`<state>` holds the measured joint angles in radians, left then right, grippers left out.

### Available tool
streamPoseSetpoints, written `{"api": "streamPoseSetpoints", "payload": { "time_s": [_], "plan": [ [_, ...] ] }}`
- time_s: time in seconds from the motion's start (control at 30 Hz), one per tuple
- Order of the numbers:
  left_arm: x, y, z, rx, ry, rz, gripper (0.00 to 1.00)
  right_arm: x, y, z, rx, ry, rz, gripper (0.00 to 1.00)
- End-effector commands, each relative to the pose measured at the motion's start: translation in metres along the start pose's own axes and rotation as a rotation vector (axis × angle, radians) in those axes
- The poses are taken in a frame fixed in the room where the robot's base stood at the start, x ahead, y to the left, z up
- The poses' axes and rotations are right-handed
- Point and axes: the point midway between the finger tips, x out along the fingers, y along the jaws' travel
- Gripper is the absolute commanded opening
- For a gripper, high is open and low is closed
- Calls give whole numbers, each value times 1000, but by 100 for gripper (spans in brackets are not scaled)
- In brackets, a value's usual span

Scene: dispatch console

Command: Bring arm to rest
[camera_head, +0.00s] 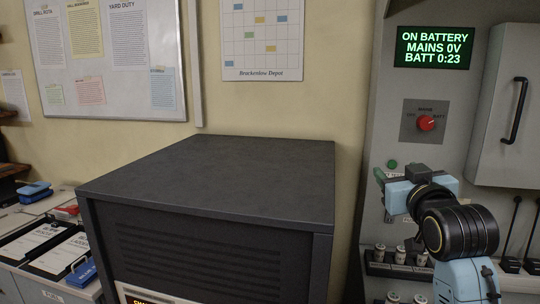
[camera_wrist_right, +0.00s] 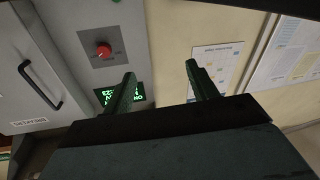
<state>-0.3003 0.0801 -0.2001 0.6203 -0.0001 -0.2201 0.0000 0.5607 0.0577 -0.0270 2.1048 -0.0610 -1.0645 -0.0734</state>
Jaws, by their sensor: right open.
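My right arm (camera_head: 455,230) comes in from the lower right in the head view, in front of the grey panel. Its right gripper (camera_head: 381,180) is raised below the red knob and points away to the left. In the right wrist view the two dark green fingers of the right gripper (camera_wrist_right: 160,80) stand well apart. Nothing is between them, and they seem to touch nothing. My left arm and left gripper are not in view.
The grey panel (camera_head: 450,105) carries a red knob (camera_head: 426,123), a lit display (camera_head: 434,47) reading "ON BATTERY" and a black handle (camera_head: 515,110). A dark cabinet (camera_head: 215,170) stands left of the arm. Clipboards (camera_head: 60,255) lie at the far left.

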Motion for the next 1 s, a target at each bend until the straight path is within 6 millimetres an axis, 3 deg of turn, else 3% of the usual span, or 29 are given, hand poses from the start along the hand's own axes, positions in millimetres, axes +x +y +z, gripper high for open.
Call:
{"api": "streamPoseSetpoints", "payload": {
  "time_s": [0.03, 0.2, 0.27, 0.4, 0.5, 0.6, 0.8, 0.97, 1.0],
  "plan": [
    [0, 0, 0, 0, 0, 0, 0, -10, -8, 40, -4, -85, -19, 58],
    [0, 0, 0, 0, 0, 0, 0, -58, -33, 154, -11, -354, -82, 58],
    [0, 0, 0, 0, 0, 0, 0, -81, -40, 190, -14, -449, -103, 58],
    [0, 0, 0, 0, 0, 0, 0, -147, -55, 265, -20, -672, -152, 58],
    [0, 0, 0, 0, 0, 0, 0, -198, -63, 306, -22, -822, -186, 58],
    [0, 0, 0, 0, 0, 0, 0, -244, -68, 335, -24, -947, -213, 58],
    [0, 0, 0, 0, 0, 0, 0, -319, -74, 367, -27, -1140, -255, 58],
    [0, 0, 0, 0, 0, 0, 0, -373, -76, 381, -29, -1273, -283, 58],
    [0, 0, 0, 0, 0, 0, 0, -371, -78, 390, -29, -1280, -284, 58]
  ]
}}
